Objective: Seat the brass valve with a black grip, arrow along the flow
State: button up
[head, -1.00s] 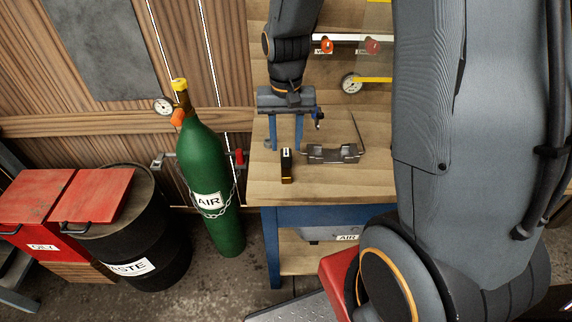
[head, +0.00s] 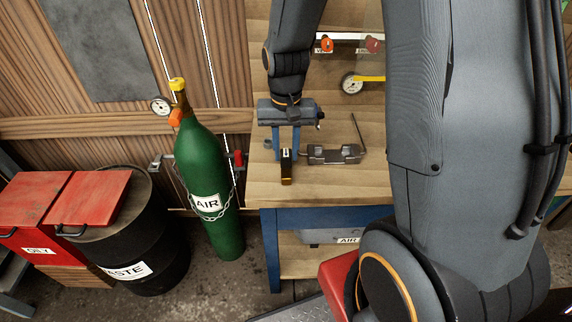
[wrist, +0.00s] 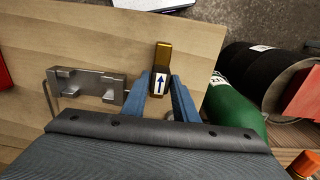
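The brass valve (head: 287,168) stands on the wooden bench top, mostly black with brass at its lower end. In the wrist view the valve (wrist: 161,58) has a white label with a blue arrow pointing up the picture. My gripper (head: 285,152) is low over the bench, its blue fingers apart behind the valve in the head view. In the wrist view my gripper (wrist: 158,78) has one fingertip on each side of the label; contact is not clear. A grey metal cradle (head: 333,154) is right of the valve; it also shows in the wrist view (wrist: 88,86).
A thin bent rod (head: 358,132) rises by the cradle. Red-knobbed parts (head: 326,45) and a gauge (head: 351,83) are farther back. A green air cylinder (head: 208,175) stands left of the bench. Bench wood right of the cradle is bare.

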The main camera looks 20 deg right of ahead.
aim_at(286, 153)
grip_shut()
jog(key=shift+r+p, duration=2.2)
jog(key=shift+r, duration=0.35)
jog(key=shift+s, duration=0.1)
